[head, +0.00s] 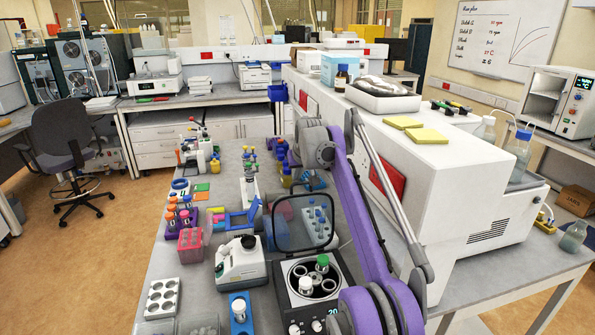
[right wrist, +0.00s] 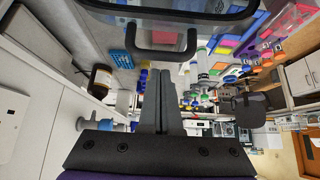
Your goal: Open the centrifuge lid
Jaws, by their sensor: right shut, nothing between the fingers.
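The centrifuge (head: 288,318) stands at the front of the bench in the head view. Its dark-framed clear lid (head: 277,222) stands raised, and the rotor bowl is uncovered. A green-capped tube and a white-capped tube sit in the rotor. In the right wrist view the lid's edge (right wrist: 215,15) crosses the top, with its dark handle (right wrist: 160,52) below. My right gripper (right wrist: 168,78) is shut and empty, its fingertips close to the handle; I cannot tell whether they touch. In the head view its wrist is above and behind the lid. My left gripper is not in view.
A small white device (head: 241,265) stands left of the centrifuge. A pink rack (head: 190,245), a white tube rack (head: 161,300) and a blue tube holder (head: 238,312) are near. A large white instrument (head: 440,180) bounds the right side. My purple arm passes between it and the centrifuge.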

